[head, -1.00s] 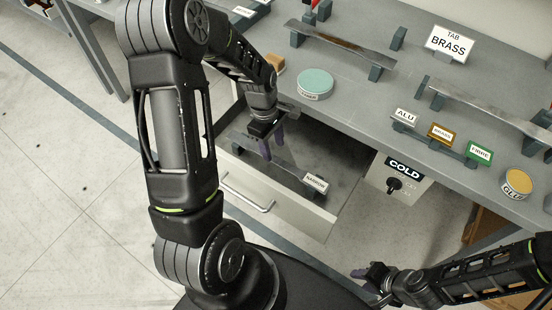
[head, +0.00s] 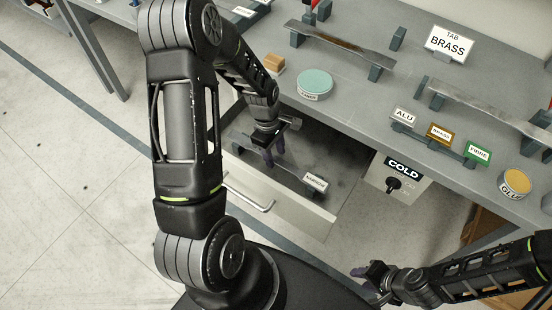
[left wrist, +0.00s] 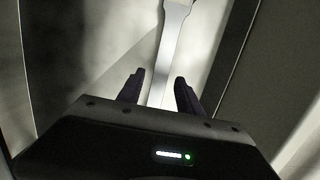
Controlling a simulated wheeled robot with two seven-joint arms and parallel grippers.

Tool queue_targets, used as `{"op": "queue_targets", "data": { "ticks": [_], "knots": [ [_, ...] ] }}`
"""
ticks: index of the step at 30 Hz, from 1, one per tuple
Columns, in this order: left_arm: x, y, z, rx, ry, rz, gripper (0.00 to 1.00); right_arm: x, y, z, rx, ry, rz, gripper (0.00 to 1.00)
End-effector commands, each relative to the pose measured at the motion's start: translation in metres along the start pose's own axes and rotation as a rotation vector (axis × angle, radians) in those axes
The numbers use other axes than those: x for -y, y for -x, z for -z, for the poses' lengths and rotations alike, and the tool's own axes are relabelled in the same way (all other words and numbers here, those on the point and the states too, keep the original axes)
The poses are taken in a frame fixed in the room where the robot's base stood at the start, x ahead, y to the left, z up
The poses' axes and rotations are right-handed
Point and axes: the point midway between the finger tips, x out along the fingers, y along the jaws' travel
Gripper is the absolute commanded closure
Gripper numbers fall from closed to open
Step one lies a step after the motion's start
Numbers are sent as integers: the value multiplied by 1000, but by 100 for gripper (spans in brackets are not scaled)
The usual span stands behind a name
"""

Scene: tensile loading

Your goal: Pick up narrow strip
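The narrow strip (left wrist: 168,50) is a pale metal bar with a wider head, seen in the left wrist view. It runs down toward the gap between the fingers of my left gripper (left wrist: 160,92), which are open and apart on either side of its line. In the head view my left gripper (head: 275,152) points down into the open drawer (head: 285,208), over a rack with a "NARROW" label (head: 315,182). The strip on this rack is dim there and partly hidden by the gripper. My right gripper (head: 366,273) is low at the right, away from the drawer; its finger gap is unclear.
The grey bench (head: 340,105) above the drawer holds a teal round tin (head: 314,82), a tan block (head: 274,62), a "TAB BRASS" sign (head: 449,43), racks with strips and a glue pot (head: 516,183). A "COLD" box (head: 400,178) hangs right of the drawer.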

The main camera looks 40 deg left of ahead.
Motion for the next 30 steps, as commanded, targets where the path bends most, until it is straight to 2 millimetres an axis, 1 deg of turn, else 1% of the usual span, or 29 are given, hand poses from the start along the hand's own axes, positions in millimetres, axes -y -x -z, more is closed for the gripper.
{"op": "queue_targets", "data": {
  "ticks": [1,2,15,30],
  "knots": [
    [0,0,0,0,0,0,63,0,0,0,0,0,0,64],
    [0,0,0,0,0,0,65,0,0,0,0,0,0,64],
    [0,0,0,0,0,0,100,0,0,0,0,0,0,64],
    [0,0,0,0,0,0,100,0,0,0,0,0,0,64]
  ]
}}
